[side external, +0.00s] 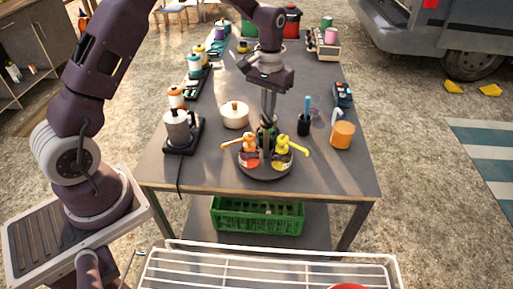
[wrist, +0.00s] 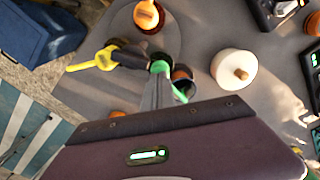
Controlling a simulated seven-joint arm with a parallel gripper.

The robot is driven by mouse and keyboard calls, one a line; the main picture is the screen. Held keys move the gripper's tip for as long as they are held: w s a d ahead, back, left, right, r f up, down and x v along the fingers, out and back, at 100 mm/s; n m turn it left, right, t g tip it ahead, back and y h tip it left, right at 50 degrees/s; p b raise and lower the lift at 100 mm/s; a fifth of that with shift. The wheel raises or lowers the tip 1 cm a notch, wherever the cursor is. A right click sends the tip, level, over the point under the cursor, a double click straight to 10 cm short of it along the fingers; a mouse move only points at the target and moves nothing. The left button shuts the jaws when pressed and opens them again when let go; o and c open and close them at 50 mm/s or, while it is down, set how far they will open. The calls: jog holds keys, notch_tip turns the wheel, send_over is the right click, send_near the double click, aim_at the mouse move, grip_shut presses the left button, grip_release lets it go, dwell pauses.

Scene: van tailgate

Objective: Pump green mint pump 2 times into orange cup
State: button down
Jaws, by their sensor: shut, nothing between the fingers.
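The round pump carousel (side external: 265,172) stands near the table's front edge, with an orange pump (side external: 248,141) and a yellow pump (side external: 284,145) at its front. The green mint pump (wrist: 161,68) is mostly hidden behind the carousel's post and my gripper in the side view. My gripper (side external: 267,118) points down, shut and empty, over the back of the carousel. In the wrist view its fingers overlap the green pump head; I cannot tell whether they touch it. The orange cup (side external: 342,135) stands upright on the table, to the right of the carousel.
A black cup (side external: 303,125) with a blue-handled tool stands between carousel and orange cup. A cream lidded pot (side external: 235,115) and a metal pot (side external: 180,127) on a burner stand to the left. A dark device (side external: 342,95) lies behind the orange cup.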

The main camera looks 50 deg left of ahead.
jog(key=shift+f, duration=0.55)
jog(key=shift+r, duration=1.5)
jog(key=shift+f, duration=0.1)
